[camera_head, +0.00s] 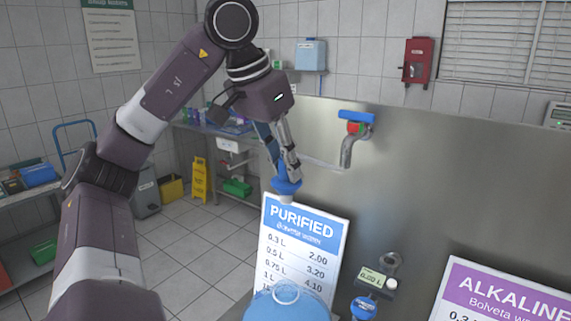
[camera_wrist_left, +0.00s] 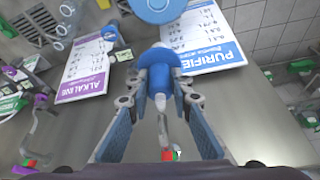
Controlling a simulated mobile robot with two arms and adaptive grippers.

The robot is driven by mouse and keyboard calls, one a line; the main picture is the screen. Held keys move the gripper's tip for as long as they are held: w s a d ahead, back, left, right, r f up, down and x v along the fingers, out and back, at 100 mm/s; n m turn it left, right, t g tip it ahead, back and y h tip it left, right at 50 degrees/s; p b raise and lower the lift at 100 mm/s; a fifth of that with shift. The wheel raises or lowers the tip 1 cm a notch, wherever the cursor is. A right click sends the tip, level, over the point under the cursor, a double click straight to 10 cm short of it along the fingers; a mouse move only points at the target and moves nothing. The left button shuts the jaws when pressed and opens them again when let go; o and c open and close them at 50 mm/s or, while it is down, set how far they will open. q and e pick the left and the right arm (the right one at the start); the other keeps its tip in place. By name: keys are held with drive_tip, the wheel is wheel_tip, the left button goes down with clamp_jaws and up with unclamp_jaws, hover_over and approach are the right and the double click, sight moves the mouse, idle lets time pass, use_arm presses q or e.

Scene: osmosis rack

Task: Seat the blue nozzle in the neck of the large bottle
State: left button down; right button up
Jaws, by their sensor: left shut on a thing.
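The blue nozzle (camera_head: 286,187) is held in my left gripper (camera_head: 281,168), with its pale lower end pointing down. The fingers are shut on it. In the left wrist view the nozzle (camera_wrist_left: 159,62) sits between the two finger pads of the gripper (camera_wrist_left: 160,95). The large blue bottle (camera_head: 262,309) stands at the bottom of the head view, with its round neck (camera_head: 286,292) on top. The nozzle is above the neck in the picture and apart from it. The bottle (camera_wrist_left: 158,8) shows only in part at the top of the wrist view. My right gripper is not in view.
A PURIFIED price sign (camera_head: 301,240) stands behind the bottle. A tap with a blue handle (camera_head: 356,117) juts from the steel panel (camera_head: 440,170). A small meter (camera_head: 371,278) and an ALKALINE sign (camera_head: 500,290) are to the right. Space around the nozzle looks clear.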

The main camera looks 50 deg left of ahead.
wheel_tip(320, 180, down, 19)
drive_tip(key=b, duration=1.9)
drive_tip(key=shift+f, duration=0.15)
idle(2.8)
idle(0.5)
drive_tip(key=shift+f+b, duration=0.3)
drive_tip(key=shift+b, duration=0.05)
idle(0.3)
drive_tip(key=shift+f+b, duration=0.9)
